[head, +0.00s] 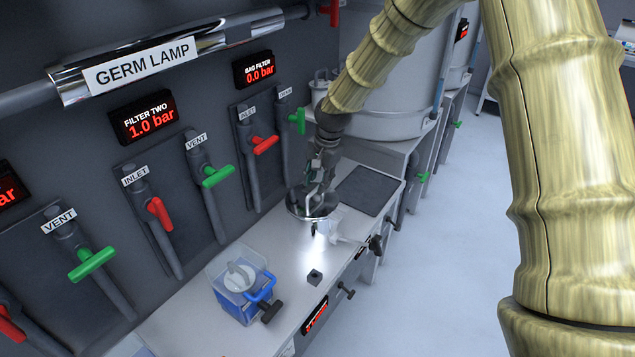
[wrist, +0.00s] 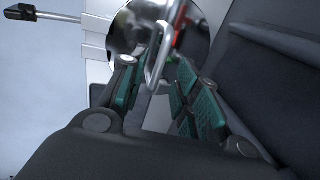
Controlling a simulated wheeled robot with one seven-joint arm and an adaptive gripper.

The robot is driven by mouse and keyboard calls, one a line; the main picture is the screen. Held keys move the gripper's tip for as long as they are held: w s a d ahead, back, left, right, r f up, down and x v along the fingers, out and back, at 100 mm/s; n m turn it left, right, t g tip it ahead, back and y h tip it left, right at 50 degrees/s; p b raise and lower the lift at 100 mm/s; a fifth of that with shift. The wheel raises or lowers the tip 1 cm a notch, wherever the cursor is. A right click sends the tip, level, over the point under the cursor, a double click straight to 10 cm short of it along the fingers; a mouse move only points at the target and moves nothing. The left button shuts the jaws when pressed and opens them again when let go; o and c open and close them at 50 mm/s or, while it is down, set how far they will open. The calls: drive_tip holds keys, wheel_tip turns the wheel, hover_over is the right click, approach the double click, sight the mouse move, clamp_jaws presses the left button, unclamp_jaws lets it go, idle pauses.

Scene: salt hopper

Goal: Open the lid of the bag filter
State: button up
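The bag filter display (head: 259,69) on the wall reads 0.0 bar. Below it, a shiny round metal lid (head: 302,212) is at the counter, partly hidden by my gripper (head: 318,195). In the wrist view the lid (wrist: 128,35) has a bent metal bar handle (wrist: 165,45). My gripper's teal-padded fingers (wrist: 155,95) are apart, with the lower end of the handle showing between or just in front of them. I cannot tell whether either finger touches it. The lid looks closed, though its far edge is hidden.
A red inlet valve handle (head: 265,145) and a green vent handle (head: 298,121) are on the wall behind. A black-knobbed rod (head: 376,244) sticks out at the front.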

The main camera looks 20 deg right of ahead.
drive_tip(key=shift+w+a+f, duration=0.1)
drive_tip(key=shift+f, duration=0.8)
clamp_jaws()
